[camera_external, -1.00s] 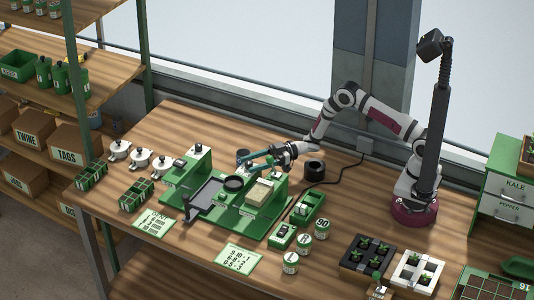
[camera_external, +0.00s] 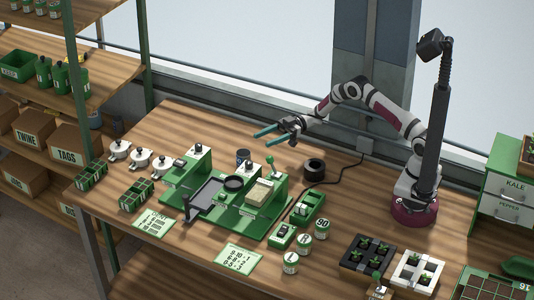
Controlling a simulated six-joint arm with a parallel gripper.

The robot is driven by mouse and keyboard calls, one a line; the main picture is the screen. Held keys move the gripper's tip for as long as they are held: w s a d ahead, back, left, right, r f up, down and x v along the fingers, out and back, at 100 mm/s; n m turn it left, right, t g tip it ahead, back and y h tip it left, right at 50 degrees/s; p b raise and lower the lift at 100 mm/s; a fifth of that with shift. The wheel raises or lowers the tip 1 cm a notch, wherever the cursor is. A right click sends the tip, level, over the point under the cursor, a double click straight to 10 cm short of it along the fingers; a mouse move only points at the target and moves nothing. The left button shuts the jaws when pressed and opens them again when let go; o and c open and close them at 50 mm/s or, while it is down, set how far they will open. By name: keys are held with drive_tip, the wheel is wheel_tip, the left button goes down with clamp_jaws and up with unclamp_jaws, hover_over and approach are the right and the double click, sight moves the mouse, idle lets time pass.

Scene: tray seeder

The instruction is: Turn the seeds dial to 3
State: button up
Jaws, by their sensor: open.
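The green tray seeder (camera_external: 222,233) stands on the wooden bench. A white round part with a dark knob (camera_external: 196,151) sits on top of its left green block; I cannot tell whether this is the seeds dial or read any marks on it. A lever with a green ball (camera_external: 270,160) stands upright at its back right. My gripper (camera_external: 258,137) is open and empty, its two teal fingers pointing left, above the back of the bench behind the seeder. It touches nothing that I can see.
Several white round parts with dark knobs (camera_external: 140,158) lie left of the seeder. Green-labelled cans (camera_external: 303,243) and seedling trays (camera_external: 367,255) are to the right. The back-left bench is clear.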

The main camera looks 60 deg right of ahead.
sight(249, 162)
drive_tip(key=s+d+f+n+g, duration=0.2)
drive_tip(key=d+f+g, duration=0.1)
drive_tip(key=d+f, duration=0.15)
drive_tip(key=x, duration=1.5)
drive_tip(key=shift+r, duration=0.15)
drive_tip(key=shift+d, duration=0.1)
clamp_jaws()
